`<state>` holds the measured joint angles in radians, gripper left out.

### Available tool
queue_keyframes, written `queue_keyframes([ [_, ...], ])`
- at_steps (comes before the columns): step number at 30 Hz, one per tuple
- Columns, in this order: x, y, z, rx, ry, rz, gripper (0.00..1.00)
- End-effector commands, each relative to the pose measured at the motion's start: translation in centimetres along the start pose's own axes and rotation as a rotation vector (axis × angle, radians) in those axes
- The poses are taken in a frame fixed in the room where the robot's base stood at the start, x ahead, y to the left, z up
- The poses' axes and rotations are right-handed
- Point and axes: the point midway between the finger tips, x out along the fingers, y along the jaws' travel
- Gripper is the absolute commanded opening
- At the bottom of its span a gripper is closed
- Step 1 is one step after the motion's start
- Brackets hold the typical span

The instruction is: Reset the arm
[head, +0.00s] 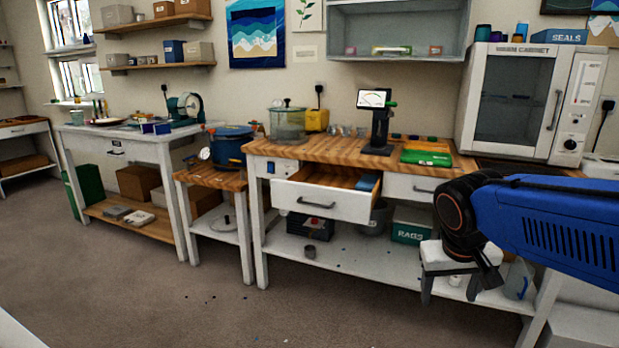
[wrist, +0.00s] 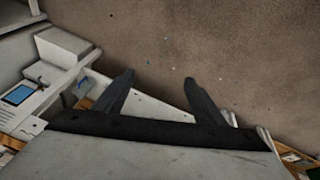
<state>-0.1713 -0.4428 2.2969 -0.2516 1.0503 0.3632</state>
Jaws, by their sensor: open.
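My arm is the task's object. It comes in from the right edge of the head view, with a blue link and a dark joint, in front of the right part of the workbench. My gripper shows in the wrist view (wrist: 158,92) with its two dark fingers spread apart and nothing between them. Below the fingers' direction is bare brown floor. In the head view the fingers are hard to make out.
A wooden-topped workbench (head: 291,152) has an open drawer (head: 317,201) sticking out at its front. A white warm cabinet (head: 470,92) stands at its right end. A blue pressure pot (head: 232,144) sits on a lower stand. The floor (head: 150,290) in front is mostly clear.

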Motion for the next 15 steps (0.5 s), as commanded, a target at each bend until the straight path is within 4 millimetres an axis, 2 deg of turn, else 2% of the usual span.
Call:
queue_keyframes([
  [1,-0.1,0.5,1.4,0.0,0.009,-0.018,0.64],
  [9,0.1,1.3,8.2,-0.03,0.064,-0.113,0.64],
  [15,0.6,1.3,11.6,-0.05,0.106,-0.158,0.64],
])
